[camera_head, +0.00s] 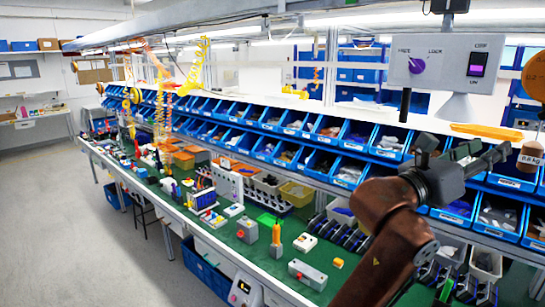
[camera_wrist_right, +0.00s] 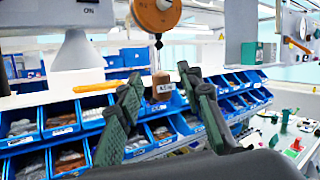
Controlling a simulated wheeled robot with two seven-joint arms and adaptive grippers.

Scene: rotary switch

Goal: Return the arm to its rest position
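A grey control panel (camera_head: 445,68) hangs at the upper right of the head view. It carries a purple rotary knob (camera_head: 416,65) between two lock-type labels and a dark purple rocker switch (camera_head: 477,63). My right arm, brown, rises from the lower right, and its gripper (camera_head: 464,150) is below the panel, apart from it. In the right wrist view the two green-black fingers (camera_wrist_right: 160,82) stand spread with nothing held between them. The panel's lower edge (camera_wrist_right: 68,14) shows at that view's top left; the knob is out of that view. My left gripper does not show.
An orange round hanging scale (camera_wrist_right: 156,14) with a brown weight (camera_wrist_right: 161,85) hangs beyond the fingers. Rows of blue bins (camera_head: 290,122) line the green workbench (camera_head: 262,262), which holds many small parts. Yellow coiled hoses (camera_head: 197,66) hang at left. The grey floor at left is clear.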

